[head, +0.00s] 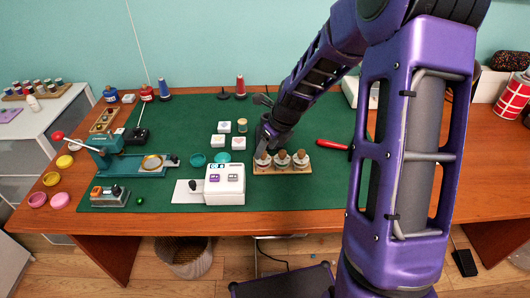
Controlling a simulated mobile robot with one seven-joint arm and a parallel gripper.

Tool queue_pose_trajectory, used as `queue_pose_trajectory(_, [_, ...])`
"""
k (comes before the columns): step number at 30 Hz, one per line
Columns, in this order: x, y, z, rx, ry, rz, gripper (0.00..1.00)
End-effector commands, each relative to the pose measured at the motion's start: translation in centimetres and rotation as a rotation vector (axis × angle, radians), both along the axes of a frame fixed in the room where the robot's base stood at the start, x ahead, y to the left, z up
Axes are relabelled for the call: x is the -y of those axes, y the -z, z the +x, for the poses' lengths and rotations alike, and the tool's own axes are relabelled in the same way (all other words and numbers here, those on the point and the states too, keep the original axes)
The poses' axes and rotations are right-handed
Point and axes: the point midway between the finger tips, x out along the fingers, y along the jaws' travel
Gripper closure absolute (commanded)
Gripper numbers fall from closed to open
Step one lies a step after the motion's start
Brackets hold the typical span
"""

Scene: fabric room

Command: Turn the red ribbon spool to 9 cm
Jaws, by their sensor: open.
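My gripper (264,147) points down over the left end of a small wooden stand (283,170) on the green mat. It counts as open, though its fingers are small and dark here. The stand bears three round spool-like pieces with dark tops: a left one (262,161) just below my gripper, a middle one (282,161) and a right one (301,161). Whether my fingers touch the left piece I cannot tell. Their ribbon colours and any length marks are too small to read, so I cannot tell which is the red ribbon spool.
A white box with small displays (225,197) stands left of the stand. A red-handled tool (332,145) lies to the right. A teal press (133,157) stands at the left of the green mat (300,199). Red thread (240,86) stands behind.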

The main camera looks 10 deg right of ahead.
Motion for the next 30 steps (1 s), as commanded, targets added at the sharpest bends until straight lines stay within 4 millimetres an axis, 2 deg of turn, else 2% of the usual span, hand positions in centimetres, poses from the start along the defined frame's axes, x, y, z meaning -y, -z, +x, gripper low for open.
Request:
queue_pose_trajectory(4, [-0.28, 1.16, 0.4, -0.001, 0.0, 0.001, 0.4])
queue_pose_trajectory(14, [-0.35, 1.34, 0.52, 0.002, -0.001, -0.001, 0.4])
queue_pose_trajectory(24, [-0.33, 1.34, 0.5, 0.001, -0.001, 0.0, 1.0])
queue_pose_trajectory(30, [-0.33, 1.33, 0.49, 0.001, -0.001, 0.0, 1.0])
